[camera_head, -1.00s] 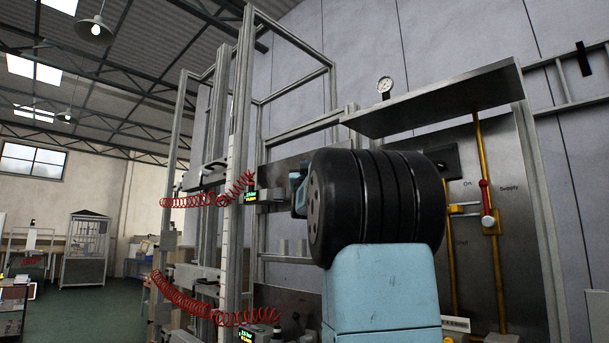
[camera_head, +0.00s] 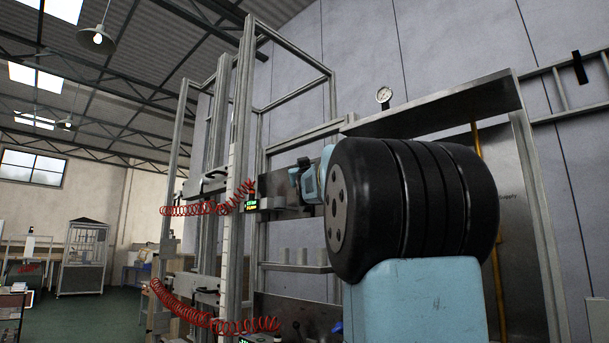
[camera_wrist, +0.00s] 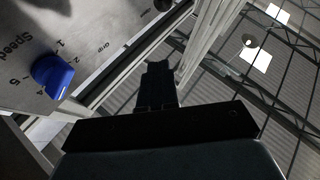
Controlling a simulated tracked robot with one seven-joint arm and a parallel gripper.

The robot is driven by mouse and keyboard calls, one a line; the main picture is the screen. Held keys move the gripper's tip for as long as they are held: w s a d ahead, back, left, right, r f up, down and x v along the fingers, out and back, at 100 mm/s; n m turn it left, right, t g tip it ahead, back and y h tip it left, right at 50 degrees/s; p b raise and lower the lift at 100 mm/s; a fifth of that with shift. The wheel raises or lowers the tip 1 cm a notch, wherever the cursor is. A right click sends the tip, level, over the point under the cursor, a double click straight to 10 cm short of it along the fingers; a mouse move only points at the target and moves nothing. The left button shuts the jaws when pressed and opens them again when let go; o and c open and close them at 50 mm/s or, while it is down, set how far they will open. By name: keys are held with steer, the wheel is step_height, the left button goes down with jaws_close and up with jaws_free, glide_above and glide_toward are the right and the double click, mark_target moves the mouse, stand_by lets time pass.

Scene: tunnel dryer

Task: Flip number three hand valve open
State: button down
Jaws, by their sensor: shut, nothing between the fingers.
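In the wrist view my gripper (camera_wrist: 157,82) is dark, with its fingers together and nothing visible between them. It points up toward metal frame posts and the roof, to the right of a panel. I cannot make out a hand valve marked number three in either view now. In the head view my black and light-blue arm covers most of the valve panel (camera_head: 505,235) at the right. Part of a yellow pipe (camera_head: 495,285) and the word "Supply" show beside the arm. The red-handled valve is hidden behind it.
In the wrist view a blue knob (camera_wrist: 52,76) sits on a grey panel (camera_wrist: 60,22) marked "Speed", left of my gripper. Metal posts (camera_head: 238,150) and red coiled hoses (camera_head: 190,300) stand left of my arm. A metal shelf (camera_head: 440,108) hangs above it.

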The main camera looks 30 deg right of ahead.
steer(key=s+r+v, duration=0.1)
steer(key=v, duration=0.7)
steer(key=shift+s, duration=0.1)
stand_by(0.4)
steer(key=s+a+f+g+y, duration=0.2)
steer(key=a+f+g, duration=0.15)
steer(key=f, duration=0.55)
steer(key=s+a+f+g+y, duration=0.1)
steer(key=a+f+g+y, duration=0.1)
steer(key=a+f, duration=0.45)
steer(key=s+a+f+g+y, duration=0.2)
steer(key=f, duration=0.8)
steer(key=s+a+f+g+y, duration=0.1)
steer(key=s+a+f+g, duration=0.2)
steer(key=s+f, duration=0.3)
steer(key=s+a+f+n+g+y, duration=0.1)
steer(key=s+a+f+g, duration=0.2)
steer(key=s+f, duration=0.3)
steer(key=s+a+f+g+y, duration=0.1)
steer(key=s+a+f+g, duration=0.2)
steer(key=s+f, duration=0.4)
step_height(320, 180, down, 6)
steer(key=shift+a+f, duration=0.1)
steer(key=shift+a, duration=0.65)
